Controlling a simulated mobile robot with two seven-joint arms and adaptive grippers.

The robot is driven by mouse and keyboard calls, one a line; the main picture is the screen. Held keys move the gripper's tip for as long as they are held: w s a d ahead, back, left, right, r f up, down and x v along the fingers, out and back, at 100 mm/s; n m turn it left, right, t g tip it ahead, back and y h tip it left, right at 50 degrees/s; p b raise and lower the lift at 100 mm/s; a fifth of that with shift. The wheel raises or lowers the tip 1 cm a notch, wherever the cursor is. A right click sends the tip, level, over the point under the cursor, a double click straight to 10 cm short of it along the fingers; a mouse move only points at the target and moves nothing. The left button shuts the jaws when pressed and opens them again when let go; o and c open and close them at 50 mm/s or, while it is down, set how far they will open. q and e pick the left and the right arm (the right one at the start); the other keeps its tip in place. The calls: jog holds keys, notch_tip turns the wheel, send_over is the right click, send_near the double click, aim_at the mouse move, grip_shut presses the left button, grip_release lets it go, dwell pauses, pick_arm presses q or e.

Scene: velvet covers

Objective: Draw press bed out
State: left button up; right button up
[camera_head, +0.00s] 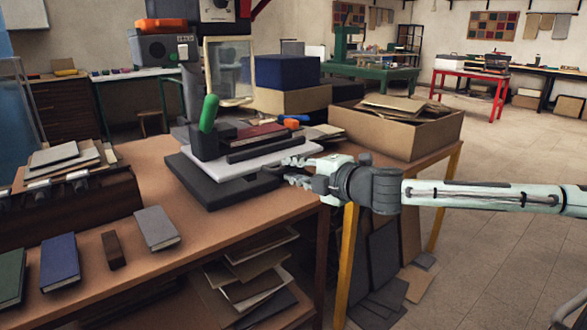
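The press stands on the brown workbench, with a black base (208,192), an upright green handle (209,113) and a pale flat press bed (222,168). A dark block (262,149) and a dark red book-like piece (254,134) lie above the bed. My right gripper (279,168) comes in from the right and is at the bed's right edge, its fingers pointing left. The fingers overlap the edge in the picture; I cannot tell whether they touch or grip it. My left gripper is not in view.
A cardboard box (390,137) of boards stands behind my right arm. A blue box (286,71) sits on a tan box behind the press. Grey (156,228) and blue (60,262) books lie at the bench's front left. Open floor (480,225) lies to the right.

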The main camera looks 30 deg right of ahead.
jog(key=shift+o, duration=0.9)
jog(key=shift+r, duration=0.1)
jog(key=shift+v, duration=0.8)
jog(key=f+v, duration=0.2)
jog(key=v, duration=1.1)
jog(key=shift+s+f, duration=0.25)
jog(key=shift+s, duration=0.05)
